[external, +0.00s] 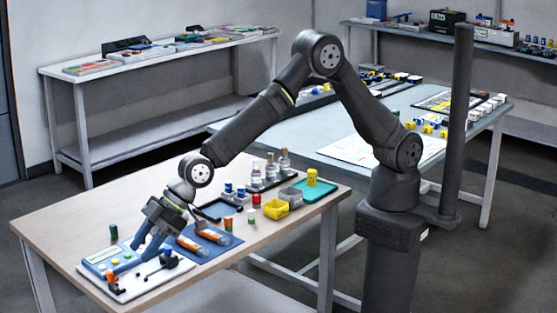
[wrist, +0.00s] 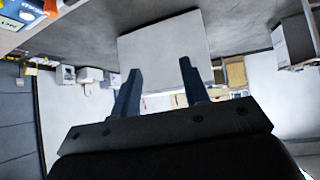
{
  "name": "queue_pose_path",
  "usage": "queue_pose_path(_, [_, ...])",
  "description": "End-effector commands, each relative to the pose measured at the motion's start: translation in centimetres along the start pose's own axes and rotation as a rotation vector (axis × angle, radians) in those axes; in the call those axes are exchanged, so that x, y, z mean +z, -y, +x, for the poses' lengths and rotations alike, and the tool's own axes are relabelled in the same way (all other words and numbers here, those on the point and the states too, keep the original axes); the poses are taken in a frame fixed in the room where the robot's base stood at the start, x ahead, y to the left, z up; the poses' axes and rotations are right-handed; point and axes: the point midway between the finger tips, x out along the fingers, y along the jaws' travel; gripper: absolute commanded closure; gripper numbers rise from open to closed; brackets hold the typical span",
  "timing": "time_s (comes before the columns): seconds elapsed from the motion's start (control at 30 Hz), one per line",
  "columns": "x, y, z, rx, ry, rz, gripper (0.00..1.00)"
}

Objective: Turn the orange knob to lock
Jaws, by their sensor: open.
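A light board (external: 135,283) with a blue panel lies at the front left of the wooden table. A small orange part that looks like the orange knob (external: 111,278) stands at the board's left front; its turn position is too small to read. My gripper (external: 148,246) is over the board, to the right of this knob and apart from it. Its blue fingers are open with nothing between them, as the wrist view (wrist: 160,82) also shows.
A blue mat (external: 203,243) with orange-and-clear tubes lies right of the board. A dark green cylinder (external: 113,231) stands behind it. Yellow (external: 276,209) and grey bins, small bottles and a teal tray (external: 318,196) are farther right. The table's front middle is bare.

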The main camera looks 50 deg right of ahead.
Motion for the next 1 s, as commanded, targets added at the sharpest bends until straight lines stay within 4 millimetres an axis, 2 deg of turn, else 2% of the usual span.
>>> queue_pose_path(0.03, [1.3, 0.1, 0.6, 0.016, -0.035, 0.042, 0.59])
queue_pose_path(0.1, [2.8, -0.2, 1.1, 0.051, -0.093, 0.103, 0.59])
queue_pose_path(0.23, [5.8, -1.6, 1.3, 0.148, -0.189, 0.210, 0.59])
queue_pose_path(0.4, [10.2, -4.2, 0.0, 0.315, -0.286, 0.311, 0.59])
queue_pose_path(0.53, [12.7, -5.9, -1.3, 0.423, -0.330, 0.351, 0.59])
queue_pose_path(0.63, [13.8, -6.7, -2.0, 0.473, -0.349, 0.364, 0.59])
queue_pose_path(0.77, [14.2, -7.2, -2.0, 0.496, -0.357, 0.369, 0.59])
queue_pose_path(0.87, [13.9, -7.8, -1.2, 0.496, -0.359, 0.370, 0.59])
queue_pose_path(1.0, [13.3, -9.1, 1.0, 0.497, -0.357, 0.369, 0.59])
